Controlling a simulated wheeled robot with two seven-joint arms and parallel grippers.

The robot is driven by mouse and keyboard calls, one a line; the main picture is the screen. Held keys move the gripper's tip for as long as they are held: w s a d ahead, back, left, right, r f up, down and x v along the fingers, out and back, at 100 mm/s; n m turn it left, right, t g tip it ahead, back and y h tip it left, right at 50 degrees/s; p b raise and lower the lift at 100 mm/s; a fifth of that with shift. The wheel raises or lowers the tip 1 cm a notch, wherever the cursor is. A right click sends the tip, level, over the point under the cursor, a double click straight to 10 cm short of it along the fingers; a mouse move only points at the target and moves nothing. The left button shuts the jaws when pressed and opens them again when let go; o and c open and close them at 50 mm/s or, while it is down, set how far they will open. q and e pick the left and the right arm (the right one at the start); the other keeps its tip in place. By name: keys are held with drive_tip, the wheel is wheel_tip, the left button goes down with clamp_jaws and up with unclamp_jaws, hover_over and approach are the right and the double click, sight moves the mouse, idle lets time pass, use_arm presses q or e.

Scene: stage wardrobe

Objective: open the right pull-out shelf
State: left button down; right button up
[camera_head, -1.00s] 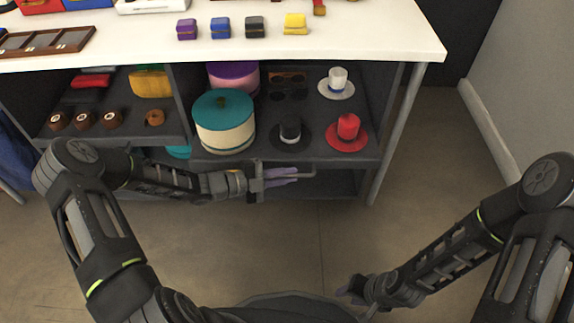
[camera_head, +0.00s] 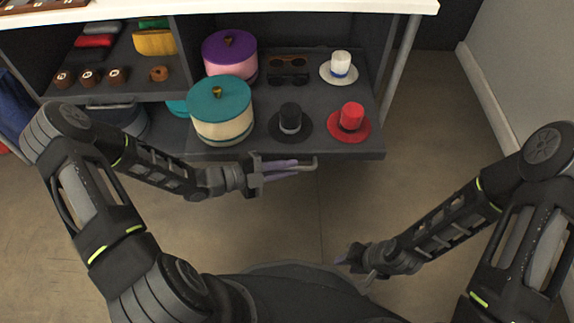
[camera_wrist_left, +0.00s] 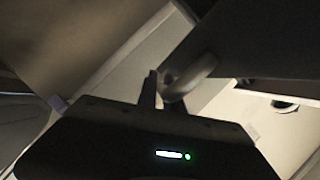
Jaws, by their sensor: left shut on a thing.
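The right pull-out shelf (camera_head: 345,148) is dark grey and sticks out toward me past the table's front leg. It carries hats, round boxes and glasses. Its bar handle (camera_head: 306,163) is on the front edge, partly hidden by my left gripper (camera_head: 272,172), which is shut on it. The wrist view shows the curved handle end (camera_wrist_left: 192,78) beside a dark finger; that view is dim. My right gripper (camera_head: 358,262) hangs low over the floor, away from the shelf; its fingers are too small to read.
A teal-lidded box (camera_head: 221,112), a purple-lidded box (camera_head: 230,56), a black hat (camera_head: 290,120), a red hat (camera_head: 349,120) and a white hat (camera_head: 340,68) stand on the shelf. The left compartment (camera_head: 118,60) holds small goods. Floor in front is clear.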

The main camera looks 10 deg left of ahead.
use_arm(q)
drive_tip(key=c, duration=1.8)
unclamp_jaws()
drive_tip(key=shift+o, duration=0.2)
drive_tip(key=p+v, duration=0.2)
drive_tip(key=v, duration=0.5)
drive_tip(key=shift+s+a, duration=0.2)
drive_tip(key=shift+a, duration=0.15)
